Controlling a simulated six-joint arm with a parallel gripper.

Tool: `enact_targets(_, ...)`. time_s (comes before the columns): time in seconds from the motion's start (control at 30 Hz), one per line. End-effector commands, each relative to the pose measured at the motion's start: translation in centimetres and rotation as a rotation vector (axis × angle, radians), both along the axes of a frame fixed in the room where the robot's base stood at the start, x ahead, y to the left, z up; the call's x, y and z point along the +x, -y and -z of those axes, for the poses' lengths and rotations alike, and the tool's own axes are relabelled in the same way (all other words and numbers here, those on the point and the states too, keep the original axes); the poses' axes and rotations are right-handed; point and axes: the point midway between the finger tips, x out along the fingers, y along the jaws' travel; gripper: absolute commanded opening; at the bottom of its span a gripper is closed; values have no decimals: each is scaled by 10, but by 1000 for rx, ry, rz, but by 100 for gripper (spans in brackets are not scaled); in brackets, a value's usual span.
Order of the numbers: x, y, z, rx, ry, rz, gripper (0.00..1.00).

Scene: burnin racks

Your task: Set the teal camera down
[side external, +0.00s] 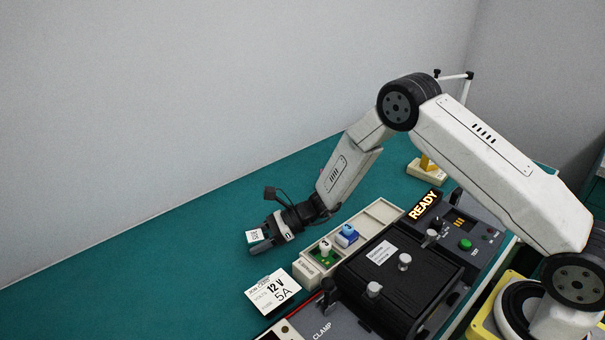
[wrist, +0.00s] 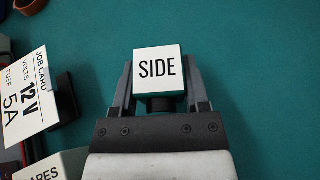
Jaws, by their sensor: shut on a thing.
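My gripper (side external: 262,241) (wrist: 158,92) is shut on a small white-faced block marked SIDE (side external: 254,235) (wrist: 158,66), which sits between the two fingertips. A dark round part shows under its white face in the wrist view.
A job card on a stand (side external: 272,294) (wrist: 28,92) is close by, front right in the side view. The pale parts tray (side external: 384,211) holds a green and a blue part. A black clamp fixture (side external: 400,270) and lit READY sign (side external: 424,206) lie right. The mat at left is clear.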

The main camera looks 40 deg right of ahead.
Motion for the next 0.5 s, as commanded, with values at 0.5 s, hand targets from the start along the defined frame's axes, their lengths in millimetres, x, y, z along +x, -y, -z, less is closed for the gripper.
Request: enact_targets(0.5, 0, 0, 21, 1, 1, 0, 0)
